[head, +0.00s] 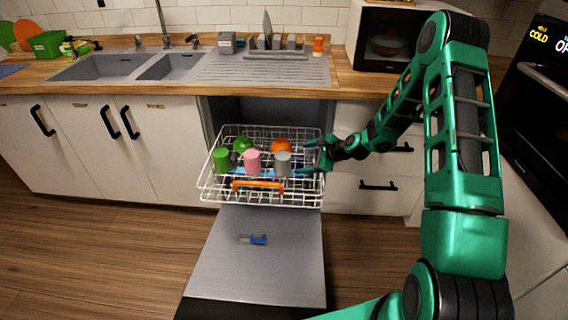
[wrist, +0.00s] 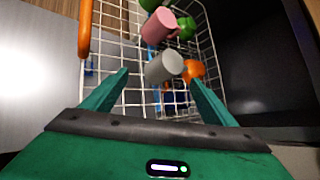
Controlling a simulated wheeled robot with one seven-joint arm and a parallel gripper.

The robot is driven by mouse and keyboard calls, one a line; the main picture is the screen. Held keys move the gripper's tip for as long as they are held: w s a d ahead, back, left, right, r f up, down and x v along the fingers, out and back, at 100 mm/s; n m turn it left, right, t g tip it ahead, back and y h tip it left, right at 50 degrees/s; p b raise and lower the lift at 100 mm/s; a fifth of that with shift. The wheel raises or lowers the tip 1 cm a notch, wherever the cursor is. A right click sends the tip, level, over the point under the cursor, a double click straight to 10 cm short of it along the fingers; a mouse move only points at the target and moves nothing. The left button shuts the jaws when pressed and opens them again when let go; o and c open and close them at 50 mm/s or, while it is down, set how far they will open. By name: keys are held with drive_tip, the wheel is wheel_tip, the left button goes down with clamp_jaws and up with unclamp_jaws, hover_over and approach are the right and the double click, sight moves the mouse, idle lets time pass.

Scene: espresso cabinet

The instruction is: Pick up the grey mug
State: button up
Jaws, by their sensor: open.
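The grey mug (head: 283,163) sits in the white wire dish rack at its right front part, beside the pink mug (head: 252,161). In the wrist view the grey mug (wrist: 164,67) lies ahead of and between my open fingers. My gripper (head: 311,158) is at the right side of the rack, just right of the grey mug, with its fingers pointing left. In the wrist view my gripper (wrist: 160,85) is open and empty. I cannot tell whether a fingertip touches the rack. The mug's handle is not clear.
The wire rack (head: 215,187) is pulled out over the open dishwasher door (head: 262,265). Green mugs (head: 221,160), an orange mug (head: 282,146) and an orange utensil (head: 257,185) are in it. Drawers stand right of the rack; the counter (head: 345,80) is above.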

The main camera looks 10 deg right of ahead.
sight(289, 160)
drive_tip(key=w+a+f+m+t, duration=0.1)
drive_tip(key=w+f+m, duration=0.1)
drive_tip(key=w+f, duration=0.1)
drive_tip(key=w+a+f+m+t, duration=0.1)
drive_tip(key=w+f+m, duration=0.2)
drive_tip(key=w+a+f+m+t, duration=0.1)
drive_tip(key=w+f+m, duration=0.1)
drive_tip(key=w+m, duration=0.1)
drive_tip(key=shift+w+a+f+t, duration=0.25)
drive_tip(key=shift+w+f+t, duration=0.05)
drive_tip(key=shift+w+f, duration=0.1)
drive_tip(key=shift+f+x, duration=0.2)
drive_tip(key=shift+x, duration=2.4)
drive_tip(key=shift+s+a, duration=0.1)
drive_tip(key=shift+s, duration=0.1)
drive_tip(key=c, duration=1.3)
drive_tip(key=shift+c, duration=0.2)
drive_tip(key=shift+r, duration=0.15)
